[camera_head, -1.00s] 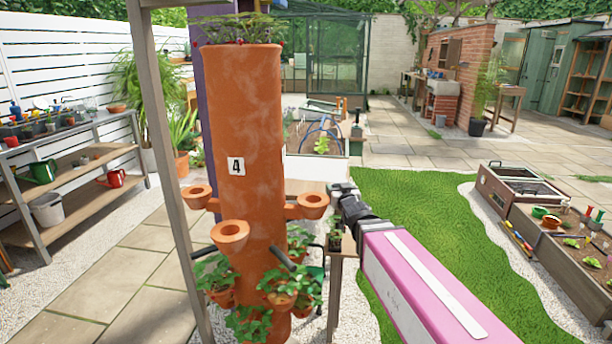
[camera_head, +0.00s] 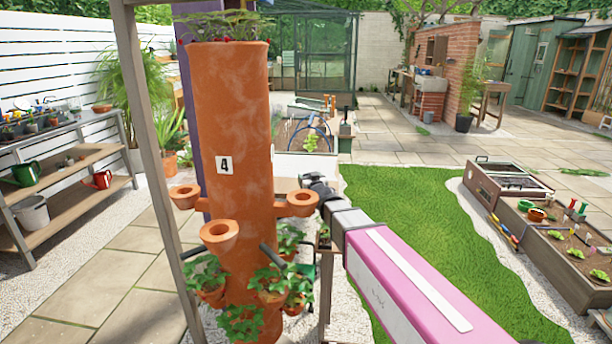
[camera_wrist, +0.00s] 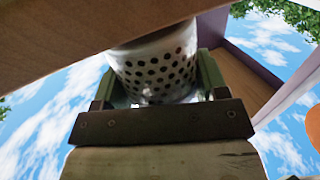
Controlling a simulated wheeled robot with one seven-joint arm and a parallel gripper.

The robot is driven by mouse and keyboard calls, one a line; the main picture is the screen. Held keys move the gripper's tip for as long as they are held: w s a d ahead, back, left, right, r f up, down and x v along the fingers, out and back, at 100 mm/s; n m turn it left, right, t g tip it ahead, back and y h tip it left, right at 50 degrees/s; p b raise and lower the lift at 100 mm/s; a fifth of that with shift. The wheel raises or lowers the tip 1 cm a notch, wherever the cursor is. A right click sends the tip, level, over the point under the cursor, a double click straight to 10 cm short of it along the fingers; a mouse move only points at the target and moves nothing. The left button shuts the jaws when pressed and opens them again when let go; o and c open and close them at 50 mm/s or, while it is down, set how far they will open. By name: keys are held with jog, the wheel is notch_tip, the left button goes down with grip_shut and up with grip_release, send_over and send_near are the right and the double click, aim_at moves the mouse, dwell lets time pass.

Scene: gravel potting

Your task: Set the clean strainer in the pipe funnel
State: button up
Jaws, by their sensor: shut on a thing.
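The strainer (camera_wrist: 150,66) is a pale cylinder with rows of dark round holes. In the wrist view it sits between the two greenish jaws of my gripper (camera_wrist: 157,84), which are shut on it. Its upper end is hidden behind a brown wooden surface. In the head view my gripper (camera_head: 317,183) is small and dark, just right of the clay tower (camera_head: 232,120) marked 4, and I cannot make out the strainer there. I cannot pick out the pipe funnel with certainty in either view.
Clay side cups (camera_head: 222,234) and strawberry plants (camera_head: 270,284) stick out from the tower close to my gripper. A wooden post (camera_head: 160,170) stands left of the tower. A brown wooden board (camera_wrist: 80,35) crosses the top of the wrist view. Open lawn (camera_head: 410,220) lies at right.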

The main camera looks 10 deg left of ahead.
aim_at(307, 175)
jog(key=x, duration=0.5)
jog(key=shift+s, duration=0.15)
jog(key=shift+f, duration=0.15)
jog(key=o, duration=0.9)
